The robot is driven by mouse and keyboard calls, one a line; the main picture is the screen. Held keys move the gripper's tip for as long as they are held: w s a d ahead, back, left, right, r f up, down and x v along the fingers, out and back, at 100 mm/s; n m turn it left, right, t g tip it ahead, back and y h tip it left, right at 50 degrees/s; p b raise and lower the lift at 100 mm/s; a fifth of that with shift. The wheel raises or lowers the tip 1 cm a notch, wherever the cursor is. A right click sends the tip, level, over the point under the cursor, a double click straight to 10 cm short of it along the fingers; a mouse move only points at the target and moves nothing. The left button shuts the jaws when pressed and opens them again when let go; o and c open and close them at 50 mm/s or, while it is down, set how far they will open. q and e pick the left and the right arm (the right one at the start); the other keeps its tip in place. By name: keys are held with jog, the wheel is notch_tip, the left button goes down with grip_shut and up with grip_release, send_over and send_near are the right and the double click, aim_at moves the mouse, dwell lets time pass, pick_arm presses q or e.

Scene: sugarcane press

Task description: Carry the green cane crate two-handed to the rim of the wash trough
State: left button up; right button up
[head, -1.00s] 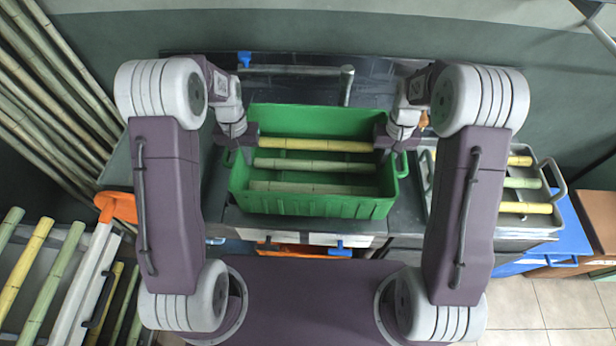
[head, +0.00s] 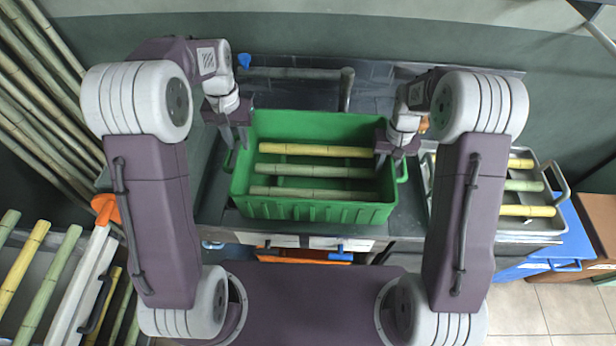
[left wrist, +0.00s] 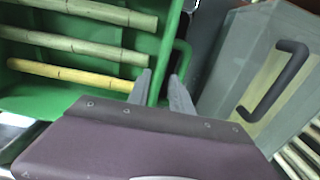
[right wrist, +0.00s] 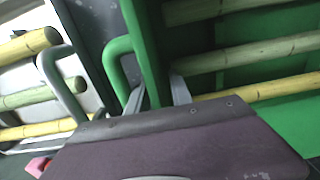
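The green cane crate (head: 315,211) is in the middle of the head view, with several cane pieces lying in it. It appears level. My left gripper (head: 235,137) is at its left end; in the left wrist view its open fingers (left wrist: 162,92) stand on either side of the crate's end wall, near the handle (left wrist: 184,58). My right gripper (head: 390,157) is at the right end; in the right wrist view its fingers (right wrist: 158,95) are spread with the wall between them, by the other handle (right wrist: 118,60). A dark surface, perhaps the wash trough (head: 300,95), lies behind the crate.
A grey pipe (head: 347,90) stands behind the crate. A metal tray with cane (head: 560,188) is at the right, above a blue bin (head: 568,240). Cane poles (head: 40,100) lean at the left, and a cane rack (head: 70,285) is at the lower left.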

pick_arm(q)
notch_tip(320, 180, up, 2)
jog(key=shift+r, duration=0.15)
pick_arm(e)
notch_tip(320, 180, up, 12)
jog(key=shift+f, duration=0.1)
dwell(0.4)
